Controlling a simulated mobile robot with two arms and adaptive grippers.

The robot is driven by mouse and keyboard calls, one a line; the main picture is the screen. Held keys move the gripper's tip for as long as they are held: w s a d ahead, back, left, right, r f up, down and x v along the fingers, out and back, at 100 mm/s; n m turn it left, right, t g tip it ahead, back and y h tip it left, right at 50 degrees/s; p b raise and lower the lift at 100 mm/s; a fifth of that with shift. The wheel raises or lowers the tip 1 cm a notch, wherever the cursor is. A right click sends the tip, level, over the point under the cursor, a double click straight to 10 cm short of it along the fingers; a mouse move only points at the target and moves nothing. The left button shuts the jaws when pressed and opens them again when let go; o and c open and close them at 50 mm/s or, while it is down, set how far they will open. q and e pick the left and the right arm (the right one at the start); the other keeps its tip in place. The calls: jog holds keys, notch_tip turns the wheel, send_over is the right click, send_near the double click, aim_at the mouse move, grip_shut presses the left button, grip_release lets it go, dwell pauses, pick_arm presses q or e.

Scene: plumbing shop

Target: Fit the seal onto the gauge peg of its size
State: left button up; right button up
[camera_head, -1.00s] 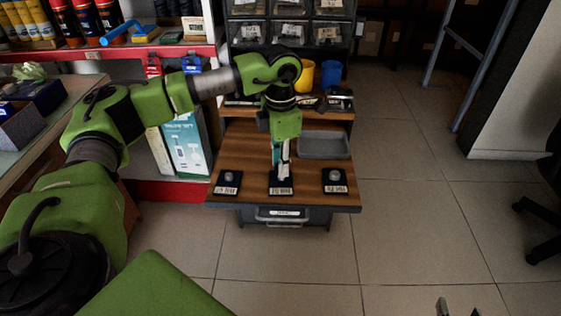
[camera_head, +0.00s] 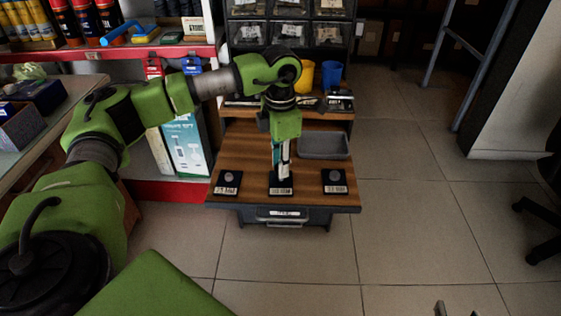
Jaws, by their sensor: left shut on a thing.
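Three black gauge blocks stand in a row along the front of the wooden bench top: the left block (camera_head: 227,183), the middle block (camera_head: 281,188) and the right block (camera_head: 334,182). Each has a pale label too small to read. Grey round pegs show on the left and right blocks. My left gripper (camera_head: 281,176) points down directly over the middle block and hides its peg. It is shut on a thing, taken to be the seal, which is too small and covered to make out. Only a small tip of my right gripper (camera_head: 440,308) shows at the bottom edge.
A grey tray (camera_head: 324,146) lies behind the right block. A yellow cup (camera_head: 304,77) and a blue cup (camera_head: 331,74) stand on the raised back shelf. The wood (camera_head: 240,152) is bare left of my gripper. A drawer is under the bench top.

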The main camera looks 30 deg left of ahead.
jog(key=shift+s+f, duration=0.2)
jog(key=shift+f, duration=0.05)
jog(key=shift+d+f+g, duration=0.1)
jog(key=shift+d+g, duration=0.05)
jog(key=shift+g, duration=0.15)
jog(key=shift+s+d+f, duration=0.1)
jog(key=shift+s+f, duration=0.05)
jog(key=shift+s, duration=0.05)
jog(key=shift+s, duration=0.1)
dwell(0.5)
pick_arm(q)
jog(key=shift+r+p, duration=0.5)
jog(key=shift+r, duration=0.3)
pick_arm(e)
jog(key=s+d+f+g+h, duration=0.1)
jog(key=s+d+f+g, duration=0.1)
jog(key=s, duration=0.4)
jog(key=shift+f+g, duration=0.9)
jog(key=shift+f, duration=0.45)
jog(key=shift+d, duration=0.1)
pick_arm(q)
jog(key=shift+p, duration=0.3)
pick_arm(e)
jog(key=shift+s, duration=0.1)
